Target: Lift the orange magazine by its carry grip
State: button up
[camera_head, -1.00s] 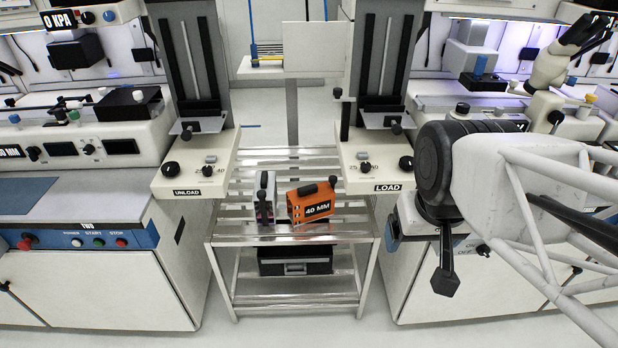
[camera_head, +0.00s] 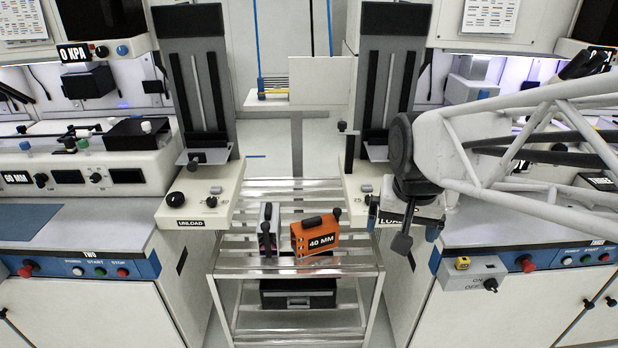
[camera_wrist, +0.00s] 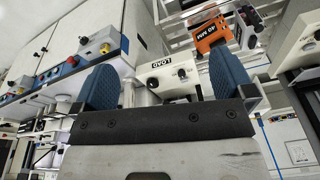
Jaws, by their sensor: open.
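The orange magazine (camera_head: 315,243), marked 40 MM, stands upright on the slatted top of the cart, with a black carry grip (camera_head: 311,221) on its upper edge. It also shows in the wrist view (camera_wrist: 210,36), turned over in the picture, beyond my fingers. My gripper (camera_wrist: 163,88) is open and empty, its two blue pads well apart.
A grey-white magazine (camera_head: 268,231) stands just left of the orange one. The cart (camera_head: 300,265) has a black drawer box (camera_head: 298,294) below. The UNLOAD ledge (camera_head: 195,207) and the LOAD ledge (camera_head: 357,192) flank it. Bare slats lie behind the magazines.

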jog(key=w+a+f+m, duration=0.1)
jog(key=w+f+m, duration=0.1)
jog(key=w, duration=0.5)
jog(key=w+a+f+m, duration=0.1)
jog(key=w+a, duration=0.1)
jog(key=w, duration=0.4)
jog(key=m+g, duration=0.2)
jog(key=m, duration=0.6)
send_over(313, 219)
jog(key=f, duration=2.8)
jog(key=shift+s+d, duration=0.1)
jog(key=shift+d, duration=0.1)
jog(key=shift+w+a+f, duration=0.15)
jog(key=shift+w+f, duration=0.05)
jog(key=shift+f, duration=0.3)
jog(key=shift+f, duration=1.3)
